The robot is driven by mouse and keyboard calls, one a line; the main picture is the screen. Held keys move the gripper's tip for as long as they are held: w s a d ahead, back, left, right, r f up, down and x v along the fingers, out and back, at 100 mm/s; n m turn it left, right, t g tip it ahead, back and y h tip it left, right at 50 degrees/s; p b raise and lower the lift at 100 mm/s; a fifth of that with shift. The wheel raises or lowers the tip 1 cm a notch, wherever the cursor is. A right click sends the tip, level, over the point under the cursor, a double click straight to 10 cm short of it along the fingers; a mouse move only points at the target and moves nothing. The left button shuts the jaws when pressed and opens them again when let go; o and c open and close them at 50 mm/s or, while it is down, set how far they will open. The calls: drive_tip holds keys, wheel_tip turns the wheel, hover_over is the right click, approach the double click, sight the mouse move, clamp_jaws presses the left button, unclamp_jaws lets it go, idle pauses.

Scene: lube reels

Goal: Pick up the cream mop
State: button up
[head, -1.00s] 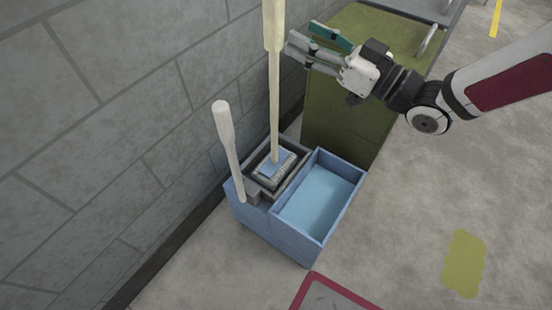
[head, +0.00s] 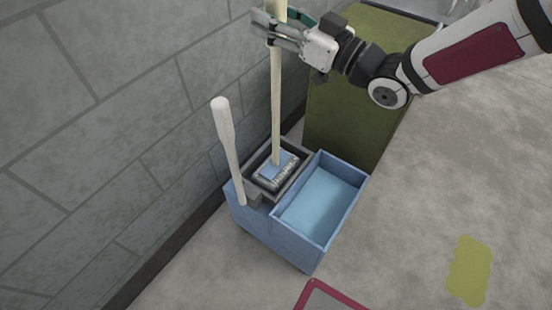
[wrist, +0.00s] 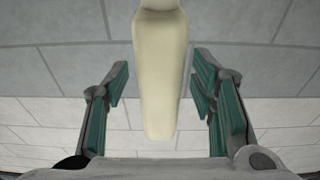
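The cream mop stands upright in the blue mop bucket, its long handle (head: 275,105) rising out of the top of the head view and its blue and grey head (head: 277,170) in the bucket's wringer part. My gripper (head: 272,22) is at the upper part of the handle. In the wrist view the thick cream grip of the mop (wrist: 158,75) hangs between the two green-padded fingers (wrist: 160,100). The fingers are spread, with a gap on each side of the handle. The mop's top is out of view.
The blue bucket (head: 268,240) has a shorter cream wringer lever (head: 226,135) at its left. A grey block wall (head: 110,120) is close behind. An olive cabinet (head: 345,120) stands behind the bucket. A red-edged panel (head: 330,298) lies in front. Floor at right is open.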

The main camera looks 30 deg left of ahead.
clamp_jaws()
drive_tip(key=shift+r, duration=0.1)
